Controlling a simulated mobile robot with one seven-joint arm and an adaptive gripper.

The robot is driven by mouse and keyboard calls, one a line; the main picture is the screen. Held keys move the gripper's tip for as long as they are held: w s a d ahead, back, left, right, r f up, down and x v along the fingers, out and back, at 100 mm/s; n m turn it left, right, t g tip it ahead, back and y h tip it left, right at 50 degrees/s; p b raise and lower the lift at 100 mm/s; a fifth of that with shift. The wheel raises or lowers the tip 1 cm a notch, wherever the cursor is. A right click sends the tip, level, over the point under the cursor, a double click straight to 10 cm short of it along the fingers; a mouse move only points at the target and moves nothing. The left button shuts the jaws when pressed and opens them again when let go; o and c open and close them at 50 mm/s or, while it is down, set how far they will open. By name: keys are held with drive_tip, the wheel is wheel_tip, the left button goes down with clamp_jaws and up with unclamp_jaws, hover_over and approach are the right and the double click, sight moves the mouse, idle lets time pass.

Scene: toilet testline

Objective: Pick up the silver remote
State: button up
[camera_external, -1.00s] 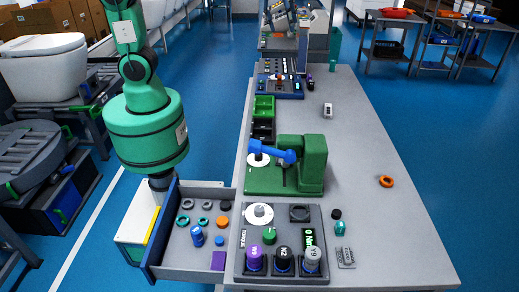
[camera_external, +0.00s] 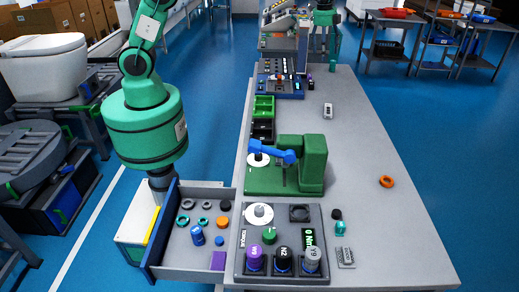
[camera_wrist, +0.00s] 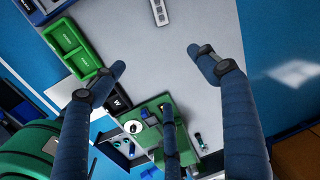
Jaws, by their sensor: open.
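The silver remote (camera_external: 327,110) lies flat on the grey table, right of the green bins. It also shows in the wrist view, cut off by the top edge (camera_wrist: 159,12). In the external view my gripper (camera_external: 322,45) seems to be at the far end of the table, small and partly cut off at the top.
Green bins (camera_external: 263,107) and a green press (camera_external: 313,165) stand along the table's left side. An orange ring (camera_external: 386,181) lies near the right edge. An open drawer (camera_external: 205,257) holds small parts. The table around the remote is clear.

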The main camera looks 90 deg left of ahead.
drive_tip(key=w+a+f+m, duration=0.1)
drive_tip(key=w+a+f, duration=0.15)
drive_tip(key=f, duration=0.25)
drive_tip(key=w+a+f+m, duration=0.2)
drive_tip(key=a+f, duration=0.2)
drive_tip(key=f, duration=0.2)
drive_tip(key=m+g+p, duration=0.1)
drive_tip(key=m+p, duration=0.1)
hover_over(326, 108)
wheel_tip(326, 108, down, 10)
drive_tip(key=shift+d, duration=0.2)
drive_tip(key=shift+f, duration=0.15)
drive_tip(key=shift+f+b, duration=0.3)
drive_tip(key=shift+f, duration=3.85)
drive_tip(key=shift+f, duration=0.15)
drive_tip(key=shift+f, duration=2.5)
drive_tip(key=shift+c, duration=0.5)
